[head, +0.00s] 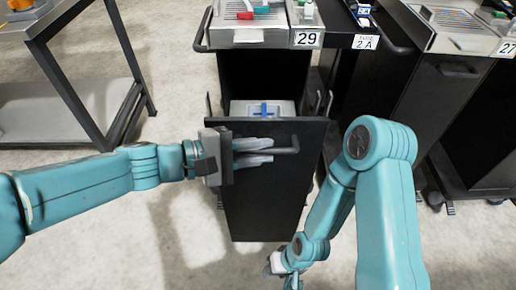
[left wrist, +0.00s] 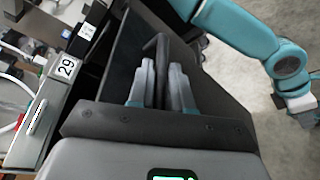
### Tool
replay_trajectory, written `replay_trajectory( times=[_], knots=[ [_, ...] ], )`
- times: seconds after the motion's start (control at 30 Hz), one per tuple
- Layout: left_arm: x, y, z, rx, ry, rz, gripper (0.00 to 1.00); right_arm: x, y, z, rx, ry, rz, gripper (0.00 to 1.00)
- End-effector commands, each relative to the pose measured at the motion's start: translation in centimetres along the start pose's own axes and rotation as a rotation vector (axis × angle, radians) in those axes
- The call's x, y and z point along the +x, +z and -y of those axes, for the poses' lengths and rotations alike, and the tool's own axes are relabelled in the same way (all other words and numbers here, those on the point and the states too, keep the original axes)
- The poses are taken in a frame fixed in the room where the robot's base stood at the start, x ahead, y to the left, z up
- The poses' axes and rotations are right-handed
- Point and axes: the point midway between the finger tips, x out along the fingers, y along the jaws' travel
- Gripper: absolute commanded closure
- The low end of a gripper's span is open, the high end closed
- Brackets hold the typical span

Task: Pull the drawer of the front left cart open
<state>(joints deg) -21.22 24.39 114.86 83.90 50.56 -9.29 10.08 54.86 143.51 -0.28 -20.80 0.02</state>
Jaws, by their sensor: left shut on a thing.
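The front left cart (head: 262,70) is black with a grey top and a "29" label. Its drawer (head: 265,205) stands out from the cart body, with a grey inside and a blue item (head: 263,110) showing behind the black front panel. My left gripper (head: 266,151) is shut on the drawer handle (head: 293,140), a dark bar on the panel. In the left wrist view the fingers (left wrist: 160,88) lie on both sides of the handle (left wrist: 162,50). My right gripper (head: 283,264) hangs low in front of the drawer, apart from it; its fingers are too unclear to judge.
Another cart (head: 400,90) with a "2 A" label stands to the right, and one labelled "27" (head: 507,48) is beyond it. A metal-framed table (head: 75,85) is at the left. The pale floor (head: 180,240) around the drawer is clear.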

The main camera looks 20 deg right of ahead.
Motion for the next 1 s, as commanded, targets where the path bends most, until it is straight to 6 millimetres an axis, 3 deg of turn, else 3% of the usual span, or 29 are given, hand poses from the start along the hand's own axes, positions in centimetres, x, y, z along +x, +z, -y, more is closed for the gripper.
replay_trajectory(
  times=[0.37, 0.4, 0.87, 1.0],
  knots=[
    [0.0, -0.1, 0.0, 0.0, 0.0, -0.002, 1.0, 0.0, 0.0, 0.0, 0.0, 0.0, 0.0, 0.57],
    [-0.1, -0.1, 0.0, -0.001, 0.0, -0.002, 0.75, 0.0, 0.0, 0.0, 0.0, 0.0, 0.0, 0.57],
    [-0.2, 0.2, 0.1, 0.001, 0.001, 0.0, 0.75, 0.0, 0.0, 0.0, 0.0, 0.0, 0.0, 0.57],
    [-1.4, 0.2, -0.1, 0.001, 0.002, -0.001, 0.75, -0.3, 0.0, 0.1, 0.0, 0.0, 0.0, 0.57]
  ],
)
